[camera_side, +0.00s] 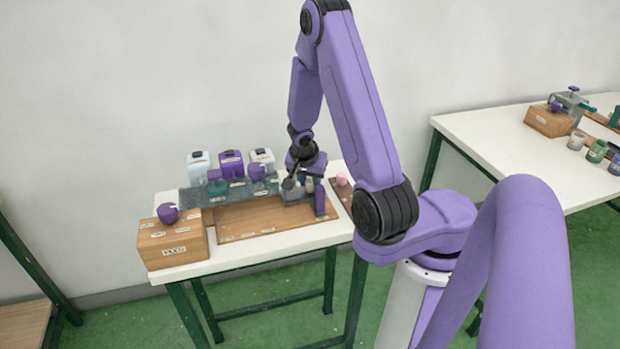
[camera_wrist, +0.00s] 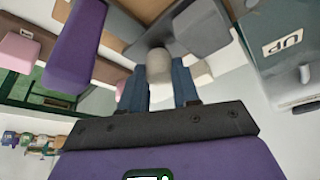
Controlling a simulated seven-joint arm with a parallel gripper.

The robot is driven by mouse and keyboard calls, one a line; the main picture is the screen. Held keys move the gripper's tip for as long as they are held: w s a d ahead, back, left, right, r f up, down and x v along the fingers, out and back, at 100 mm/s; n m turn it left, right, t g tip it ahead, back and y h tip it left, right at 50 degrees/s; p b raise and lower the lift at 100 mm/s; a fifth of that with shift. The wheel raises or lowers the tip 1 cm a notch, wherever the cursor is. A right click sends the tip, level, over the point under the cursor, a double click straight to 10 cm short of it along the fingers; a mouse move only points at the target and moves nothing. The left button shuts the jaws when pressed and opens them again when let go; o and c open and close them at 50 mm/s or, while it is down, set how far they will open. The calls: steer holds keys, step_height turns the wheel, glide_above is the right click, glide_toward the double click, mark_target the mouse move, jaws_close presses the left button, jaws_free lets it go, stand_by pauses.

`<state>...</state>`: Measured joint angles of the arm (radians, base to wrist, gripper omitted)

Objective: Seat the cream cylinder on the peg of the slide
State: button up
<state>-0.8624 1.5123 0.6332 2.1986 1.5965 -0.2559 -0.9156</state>
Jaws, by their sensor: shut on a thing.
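The cream cylinder (camera_wrist: 159,66) shows end-on in the wrist view, between the two dark blue fingers of my gripper (camera_wrist: 160,84), which is shut on it. In the side view my gripper (camera_side: 299,180) is low over the right part of the wooden board, and a small pale shape by the fingers (camera_side: 309,185) looks like the cylinder. The grey slide (camera_side: 296,197) is beneath and close to my gripper, with a purple upright block (camera_side: 320,200) at its right. The peg is hidden, and I cannot tell whether the cylinder touches it.
A wooden box (camera_side: 175,246) with a purple knobbed piece (camera_side: 168,213) stands at the left. White and purple canisters (camera_side: 231,163) line the back on a slate strip. A pink cylinder (camera_side: 341,178) stands at the right. The front of the wooden board (camera_side: 250,222) is clear.

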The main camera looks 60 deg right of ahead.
mark_target(310, 181)
steer(key=shift+f, duration=0.3)
stand_by(0.5)
steer(key=o, duration=1.5)
steer(key=shift+o, duration=0.2)
steer(key=shift+r, duration=0.1)
steer(key=shift+r, duration=2.9)
steer(key=shift+r, duration=0.15)
